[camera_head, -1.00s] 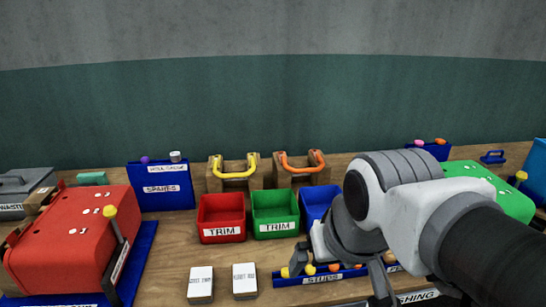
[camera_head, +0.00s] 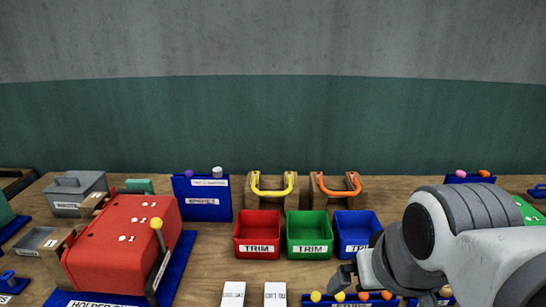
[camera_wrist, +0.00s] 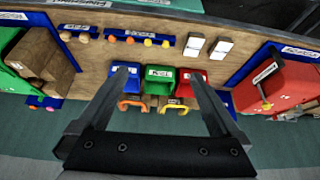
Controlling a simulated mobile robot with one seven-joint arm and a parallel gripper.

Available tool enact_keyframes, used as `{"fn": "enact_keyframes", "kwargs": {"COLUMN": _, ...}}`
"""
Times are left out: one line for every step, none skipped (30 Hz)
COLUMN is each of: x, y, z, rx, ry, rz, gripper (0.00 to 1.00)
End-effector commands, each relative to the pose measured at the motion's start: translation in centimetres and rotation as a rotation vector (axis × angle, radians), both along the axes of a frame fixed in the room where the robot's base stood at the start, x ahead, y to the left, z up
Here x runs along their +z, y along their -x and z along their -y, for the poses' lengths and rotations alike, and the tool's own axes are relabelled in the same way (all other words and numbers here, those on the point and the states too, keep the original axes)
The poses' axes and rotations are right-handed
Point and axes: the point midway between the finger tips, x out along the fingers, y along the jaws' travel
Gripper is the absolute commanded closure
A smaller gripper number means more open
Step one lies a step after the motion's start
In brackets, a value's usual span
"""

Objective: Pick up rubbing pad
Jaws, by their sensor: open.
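I cannot tell for sure which thing is the rubbing pad. Two small blocks with white, lettered tops, a left block (camera_head: 233,294) and a right block (camera_head: 275,294), lie at the front of the bench; their print is too small to read. In the wrist view they show as the right block (camera_wrist: 194,46) and the left block (camera_wrist: 221,49). A plain teal-green block (camera_head: 139,186) sits behind the red press. My gripper (camera_wrist: 159,74) is open and empty above the bench, its fingers spread over the bins. In the head view it is partly hidden by my arm.
Red (camera_head: 257,234), green (camera_head: 309,235) and blue (camera_head: 355,233) bins stand mid-bench. Behind them are a yellow handle (camera_head: 272,190) and an orange handle (camera_head: 338,190) on wooden stands. A red press (camera_head: 120,243) stands at left, a grey lidded box (camera_head: 78,193) behind it.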

Motion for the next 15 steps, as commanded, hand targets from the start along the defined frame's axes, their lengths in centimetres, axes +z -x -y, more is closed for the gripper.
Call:
{"fn": "enact_keyframes", "kwargs": {"x": 0.0, "y": -0.6, "z": -0.2, "rx": 0.003, "ry": -0.001, "rz": -0.018, "gripper": 0.00}}
{"fn": "enact_keyframes", "kwargs": {"x": -0.1, "y": -1.0, "z": -0.4, "rx": 0.003, "ry": -0.003, "rz": -0.030, "gripper": 0.00}}
{"fn": "enact_keyframes", "kwargs": {"x": 0.0, "y": -1.7, "z": -0.7, "rx": 0.002, "ry": -0.006, "rz": -0.049, "gripper": 0.00}}
{"fn": "enact_keyframes", "kwargs": {"x": 0.0, "y": -2.3, "z": -0.9, "rx": 0.002, "ry": -0.007, "rz": -0.063, "gripper": 0.00}}
{"fn": "enact_keyframes", "kwargs": {"x": 0.0, "y": -2.9, "z": -1.2, "rx": 0.002, "ry": -0.009, "rz": -0.080, "gripper": 0.00}}
{"fn": "enact_keyframes", "kwargs": {"x": 0.0, "y": -3.8, "z": -1.6, "rx": 0.001, "ry": -0.012, "rz": -0.101, "gripper": 0.00}}
{"fn": "enact_keyframes", "kwargs": {"x": 0.0, "y": -4.5, "z": -2.0, "rx": 0.001, "ry": -0.013, "rz": -0.117, "gripper": 0.00}}
{"fn": "enact_keyframes", "kwargs": {"x": -0.1, "y": -5.2, "z": -2.3, "rx": 0.000, "ry": -0.015, "rz": -0.133, "gripper": 0.00}}
{"fn": "enact_keyframes", "kwargs": {"x": -0.3, "y": -6.1, "z": -2.8, "rx": 0.000, "ry": -0.016, "rz": -0.156, "gripper": 0.00}}
{"fn": "enact_keyframes", "kwargs": {"x": -0.4, "y": -6.7, "z": -3.2, "rx": -0.001, "ry": -0.018, "rz": -0.173, "gripper": 0.00}}
{"fn": "enact_keyframes", "kwargs": {"x": -0.6, "y": -7.4, "z": -3.6, "rx": -0.003, "ry": -0.019, "rz": -0.190, "gripper": 0.00}}
{"fn": "enact_keyframes", "kwargs": {"x": -0.9, "y": -8.3, "z": -4.1, "rx": -0.003, "ry": -0.019, "rz": -0.210, "gripper": 0.00}}
{"fn": "enact_keyframes", "kwargs": {"x": -1.1, "y": -9.0, "z": -4.5, "rx": -0.005, "ry": -0.020, "rz": -0.226, "gripper": 0.00}}
{"fn": "enact_keyframes", "kwargs": {"x": -1.4, "y": -9.7, "z": -5.0, "rx": -0.006, "ry": -0.020, "rz": -0.242, "gripper": 0.00}}
{"fn": "enact_keyframes", "kwargs": {"x": -1.8, "y": -10.5, "z": -5.6, "rx": -0.008, "ry": -0.021, "rz": -0.265, "gripper": 0.00}}
